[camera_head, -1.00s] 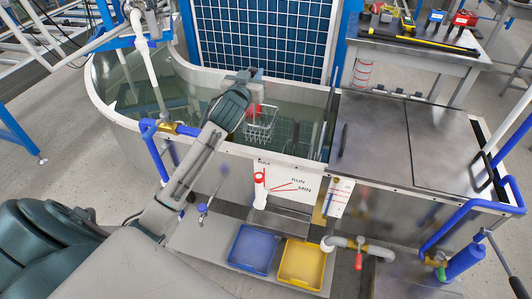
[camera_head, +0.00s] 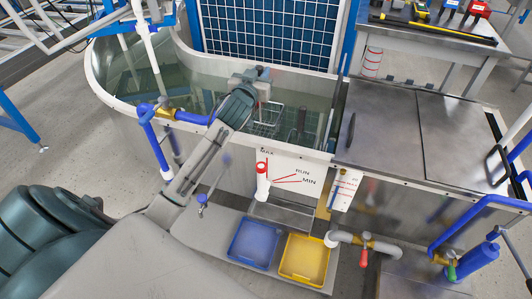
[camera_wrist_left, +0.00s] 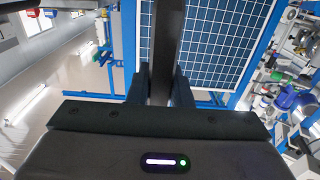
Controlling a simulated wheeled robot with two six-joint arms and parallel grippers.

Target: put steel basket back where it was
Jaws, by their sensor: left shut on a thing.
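The steel basket (camera_head: 268,118) is a small wire basket in the water tank (camera_head: 104,92) in the head view. It looks dull and greenish, as if in the water, and my arm hides its left part. My left gripper (camera_head: 257,76) is above it, shut on the upright handle of the basket. In the left wrist view the fingers (camera_wrist_left: 160,88) close on a dark upright bar. Whether the basket touches anything below cannot be told. My right gripper is not in view.
A dark upright thing (camera_head: 300,124) stands in the tank right of the basket. Metal covers (camera_head: 385,130) lie right of the tank, and a blue grid panel (camera_head: 265,30) stands behind. Blue (camera_head: 254,244) and yellow (camera_head: 304,258) trays sit low in front.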

